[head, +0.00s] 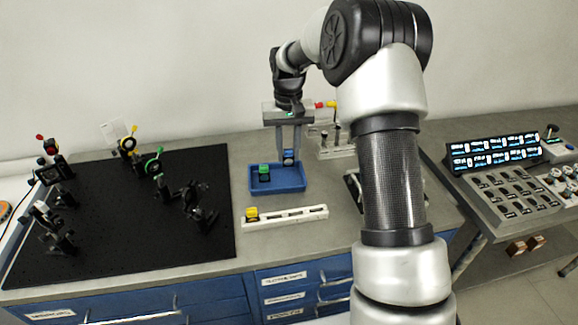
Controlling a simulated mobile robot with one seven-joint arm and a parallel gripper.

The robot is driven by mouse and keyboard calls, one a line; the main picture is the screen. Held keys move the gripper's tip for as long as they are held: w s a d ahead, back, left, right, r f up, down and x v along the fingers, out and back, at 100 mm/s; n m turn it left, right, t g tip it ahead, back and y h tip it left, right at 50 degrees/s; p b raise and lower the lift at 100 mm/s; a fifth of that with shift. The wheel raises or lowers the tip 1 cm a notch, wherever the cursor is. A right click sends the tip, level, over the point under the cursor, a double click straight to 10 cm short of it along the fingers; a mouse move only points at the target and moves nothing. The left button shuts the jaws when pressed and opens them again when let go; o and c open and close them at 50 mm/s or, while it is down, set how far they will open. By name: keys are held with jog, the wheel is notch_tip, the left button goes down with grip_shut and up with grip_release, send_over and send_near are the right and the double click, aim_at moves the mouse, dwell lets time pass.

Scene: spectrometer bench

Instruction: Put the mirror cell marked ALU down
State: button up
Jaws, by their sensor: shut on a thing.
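My gripper (289,154) points down over the right part of a blue tray (277,188). It is shut on a small blue mirror cell (288,158). Its marking is too small to read, so I cannot tell whether it is ALU. I cannot tell whether the cell touches the tray floor or hangs above it. A green-topped cell (264,171) stands in the left part of the tray. A yellow-topped cell (252,214) sits at the left end of a white slotted rack (287,217) in front of the tray.
A black breadboard (120,235) with several optical mounts fills the bench's left side. A white holder (337,151) with upright tools stands behind the tray to the right. My arm hides part of the bench at right. A control console (505,180) stands farther right.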

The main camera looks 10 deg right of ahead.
aim_at(288, 166)
jog(key=shift+f, duration=2.55)
jog(key=shift+f, duration=0.1)
jog(key=o, duration=1.1)
jog(key=shift+c, duration=0.2)
